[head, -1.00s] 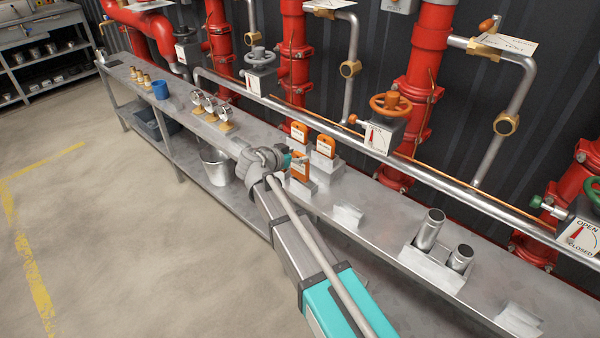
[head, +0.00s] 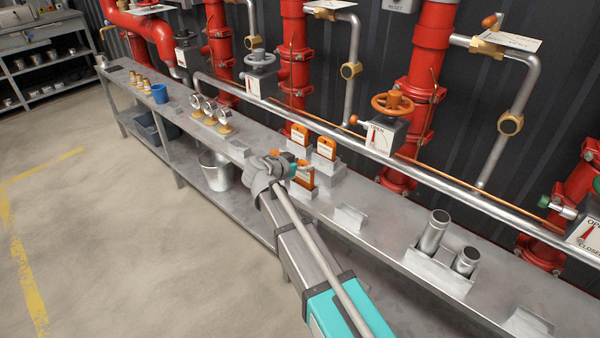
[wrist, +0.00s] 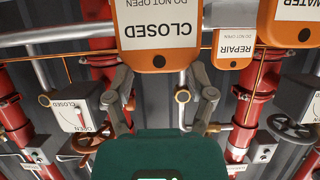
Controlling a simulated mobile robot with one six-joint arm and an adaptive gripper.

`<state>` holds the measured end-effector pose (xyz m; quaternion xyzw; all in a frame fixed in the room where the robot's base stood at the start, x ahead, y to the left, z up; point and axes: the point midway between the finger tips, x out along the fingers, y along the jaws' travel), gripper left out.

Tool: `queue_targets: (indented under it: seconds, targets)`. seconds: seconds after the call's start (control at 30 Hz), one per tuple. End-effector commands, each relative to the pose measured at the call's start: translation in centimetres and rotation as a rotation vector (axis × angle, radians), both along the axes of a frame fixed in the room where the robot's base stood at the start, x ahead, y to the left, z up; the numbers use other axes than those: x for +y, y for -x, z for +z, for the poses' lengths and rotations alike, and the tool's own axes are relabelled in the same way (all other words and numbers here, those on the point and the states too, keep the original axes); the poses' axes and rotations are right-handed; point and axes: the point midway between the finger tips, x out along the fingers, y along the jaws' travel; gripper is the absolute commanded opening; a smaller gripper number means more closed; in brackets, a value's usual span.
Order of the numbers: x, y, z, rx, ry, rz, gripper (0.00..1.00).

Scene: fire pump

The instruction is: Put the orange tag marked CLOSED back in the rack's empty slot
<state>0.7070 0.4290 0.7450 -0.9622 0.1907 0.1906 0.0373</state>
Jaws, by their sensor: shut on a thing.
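The orange tag marked CLOSED (wrist: 158,30) fills the top middle of the wrist view, its lettering upside down there. My gripper (wrist: 162,80) is shut on this tag, with a finger at each side of its near edge. In the head view my gripper (head: 296,169) is over the bench with the orange tag (head: 305,176) in front of it. The grey rack (head: 330,166) holds two other orange tags, one at the back (head: 300,134) and one at the right (head: 326,147). I cannot tell whether the held tag touches the rack; the empty slot is not clearly visible.
The REPAIR tag (wrist: 235,46) and the WATER tag (wrist: 293,22) are close beside the held tag in the wrist view. Small gauges (head: 210,109) stand left on the bench, metal cylinders (head: 433,231) right. A pipe (head: 400,162) runs behind the bench.

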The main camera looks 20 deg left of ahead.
Motion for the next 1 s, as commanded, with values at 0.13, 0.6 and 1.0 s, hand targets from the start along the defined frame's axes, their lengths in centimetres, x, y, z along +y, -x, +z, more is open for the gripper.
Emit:
queue_targets:
  seconds: [0.13, 0.6, 1.0]
  targets:
    - [0.0, 0.0, -1.5, 0.0, 0.0, 0.0, 0.09]
    - [0.0, 0.0, -1.7, 0.0, 0.0, 0.0, 0.09]
    - [0.0, 0.0, -2.0, 0.0, 0.0, 0.0, 1.0]
